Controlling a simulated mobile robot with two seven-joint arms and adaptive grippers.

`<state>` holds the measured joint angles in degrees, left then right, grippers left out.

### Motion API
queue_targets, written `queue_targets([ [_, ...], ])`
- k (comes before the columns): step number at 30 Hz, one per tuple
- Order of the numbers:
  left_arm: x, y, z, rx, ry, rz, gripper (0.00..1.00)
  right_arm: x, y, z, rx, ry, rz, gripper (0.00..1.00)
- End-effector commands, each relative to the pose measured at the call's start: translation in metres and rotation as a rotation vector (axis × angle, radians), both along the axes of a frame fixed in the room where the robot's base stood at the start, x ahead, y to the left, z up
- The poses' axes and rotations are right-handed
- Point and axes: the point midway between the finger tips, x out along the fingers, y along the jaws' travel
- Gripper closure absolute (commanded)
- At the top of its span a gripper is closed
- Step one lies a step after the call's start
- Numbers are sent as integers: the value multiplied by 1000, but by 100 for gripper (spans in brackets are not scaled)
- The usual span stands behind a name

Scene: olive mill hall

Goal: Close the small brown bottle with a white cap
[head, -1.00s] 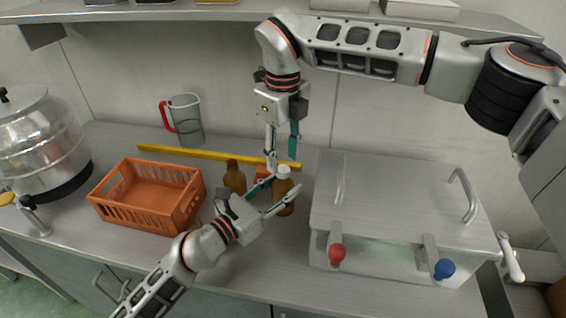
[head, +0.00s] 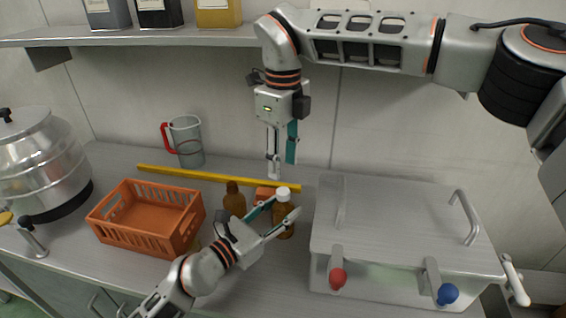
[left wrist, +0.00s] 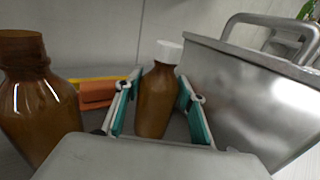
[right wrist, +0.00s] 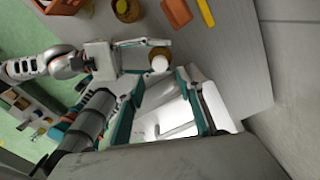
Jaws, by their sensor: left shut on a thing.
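The small brown bottle (head: 284,218) stands on the counter, left of the metal box. Its white cap (head: 284,192) sits on top of the neck. My left gripper (head: 279,217) is shut around the bottle's body, which also shows between its fingers in the left wrist view (left wrist: 155,103). There the cap (left wrist: 169,50) sits on the neck; I cannot tell how tight it is. My right gripper (head: 282,170) points down above the cap, with its fingers apart and nothing between them. The right wrist view shows the cap (right wrist: 159,64) beyond its fingertips.
A second brown bottle (head: 234,200) with a brown top stands just left of the held one. An orange block (head: 265,193) and a yellow bar (head: 215,178) lie behind. An orange crate (head: 190,231) stands left; the lidded metal box (head: 400,220) stands close on the right.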

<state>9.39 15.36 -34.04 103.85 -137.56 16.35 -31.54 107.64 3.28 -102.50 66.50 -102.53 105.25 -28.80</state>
Motion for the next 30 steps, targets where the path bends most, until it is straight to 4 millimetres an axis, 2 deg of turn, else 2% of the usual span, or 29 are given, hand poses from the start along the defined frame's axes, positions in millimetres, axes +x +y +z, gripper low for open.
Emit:
queue_targets([
  [8, 0, 0, -1, 1, 1, 0, 100, 0, 0, -10, 0, 2, -1, 64],
  [21, 0, 0, 0, 1, 1, 0, 100, 0, 0, -70, 1, 1, -1, 64],
  [30, 0, 0, 0, 1, 1, 0, 100, 0, 0, -80, 1, -1, -2, 64],
])
